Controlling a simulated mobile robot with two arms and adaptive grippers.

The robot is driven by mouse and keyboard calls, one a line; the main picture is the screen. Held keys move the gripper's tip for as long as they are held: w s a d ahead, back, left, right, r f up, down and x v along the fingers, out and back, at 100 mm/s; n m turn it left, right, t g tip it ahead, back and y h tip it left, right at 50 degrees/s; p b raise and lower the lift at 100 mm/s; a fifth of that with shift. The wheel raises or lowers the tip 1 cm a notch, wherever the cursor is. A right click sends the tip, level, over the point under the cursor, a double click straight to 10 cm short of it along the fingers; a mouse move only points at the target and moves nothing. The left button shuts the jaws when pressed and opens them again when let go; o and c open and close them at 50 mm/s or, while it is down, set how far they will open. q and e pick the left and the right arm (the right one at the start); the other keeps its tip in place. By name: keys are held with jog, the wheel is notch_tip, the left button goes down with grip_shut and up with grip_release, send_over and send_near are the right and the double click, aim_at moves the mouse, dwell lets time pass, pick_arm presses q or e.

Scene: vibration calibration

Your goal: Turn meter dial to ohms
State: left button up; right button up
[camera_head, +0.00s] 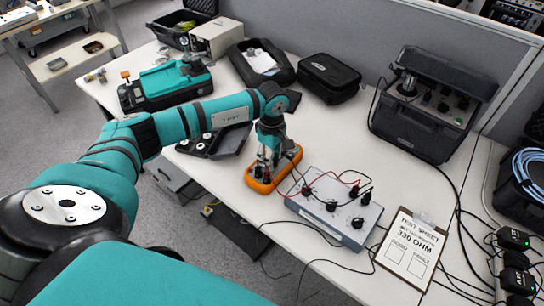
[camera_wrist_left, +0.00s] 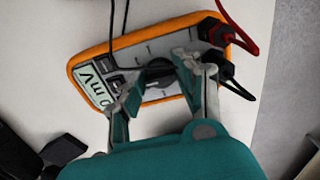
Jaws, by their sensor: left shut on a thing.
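The orange-rimmed meter (camera_head: 260,186) lies on the white table under my left gripper (camera_head: 274,147). It also shows close up in the left wrist view (camera_wrist_left: 140,50). Its display (camera_wrist_left: 92,92) shows a reading in mV, turned sideways in this view. My left gripper (camera_wrist_left: 158,78) has its fingers down at the meter's face and is shut on the dial (camera_wrist_left: 158,76), which is mostly hidden between them. I cannot read the dial's setting. A red plug (camera_wrist_left: 222,35) and a black plug (camera_wrist_left: 217,72) sit at one end of the meter. My right gripper is not in view.
A grey box (camera_head: 337,210) with black knobs and leads stands right of the meter. A clipboard (camera_head: 412,250) reads "330 OHM". A dark case (camera_head: 432,105) stands at the back right, and a black pouch (camera_head: 330,78) lies behind. Loose cables cross the front of the table.

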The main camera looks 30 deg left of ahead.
pick_arm(q)
jog(key=shift+c, duration=0.5)
jog(key=shift+f+m+b, duration=0.15)
jog(key=shift+m+b, duration=1.25)
jog(key=shift+b, duration=0.2)
jog(key=m+b, duration=0.2)
jog(key=m, duration=0.1)
jog(key=shift+m+b, duration=0.85)
jog(key=shift+m, duration=0.15)
jog(key=shift+r, duration=0.2)
jog(key=o, duration=1.1)
jog(key=shift+o, duration=0.2)
jog(key=shift+r, duration=0.1)
